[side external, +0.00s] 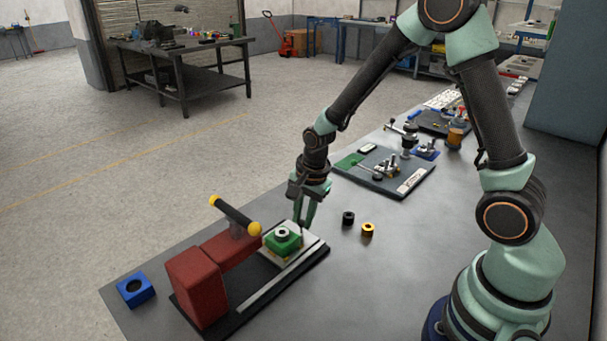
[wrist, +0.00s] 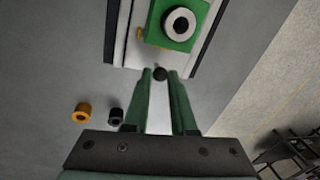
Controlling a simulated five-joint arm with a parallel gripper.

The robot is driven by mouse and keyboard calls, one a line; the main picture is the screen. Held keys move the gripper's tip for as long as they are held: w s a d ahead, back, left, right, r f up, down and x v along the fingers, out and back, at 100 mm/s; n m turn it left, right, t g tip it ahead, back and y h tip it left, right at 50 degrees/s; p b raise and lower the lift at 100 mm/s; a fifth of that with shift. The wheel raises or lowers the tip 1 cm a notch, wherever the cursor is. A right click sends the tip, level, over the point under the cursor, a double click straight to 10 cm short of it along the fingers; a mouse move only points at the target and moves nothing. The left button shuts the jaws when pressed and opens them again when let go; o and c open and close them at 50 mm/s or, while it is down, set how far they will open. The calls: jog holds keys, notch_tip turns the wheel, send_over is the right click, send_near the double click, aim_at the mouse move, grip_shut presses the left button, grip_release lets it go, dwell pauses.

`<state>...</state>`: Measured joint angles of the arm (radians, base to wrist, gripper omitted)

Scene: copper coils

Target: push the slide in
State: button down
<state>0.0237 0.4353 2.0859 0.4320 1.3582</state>
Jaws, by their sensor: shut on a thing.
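The slide (side external: 306,241) is a pale plate on the dark base of a red press (side external: 198,287), at the end of the base away from the red body. It carries a green block (side external: 284,239) with a pale, dark-holed ring on top. In the wrist view the green block (wrist: 181,24) is at the top, above my fingertips. My gripper (side external: 306,226) points down at the slide's outer end. In the wrist view my gripper (wrist: 160,75) is shut on a small black knob (wrist: 160,73) at the slide's near edge. The knob's lower part is hidden.
A black-and-yellow handle (side external: 235,215) sticks up from the press. A blue block (side external: 135,290) lies left of it. A black ring (side external: 348,218) and a copper ring (side external: 368,230) stand right of the slide. A dark board (side external: 410,186) with fittings lies farther back.

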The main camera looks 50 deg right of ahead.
aim_at(279, 236)
jog(key=a, duration=0.7)
jog(key=shift+a, duration=0.35)
jog(key=c, duration=0.7)
grip_release()
jog(key=shift+c, duration=0.2)
jog(key=shift+r, duration=0.1)
notch_tip(279, 236, up, 12)
jog(key=s, duration=0.2)
jog(key=shift+s+d, duration=0.2)
jog(key=shift+d, duration=0.05)
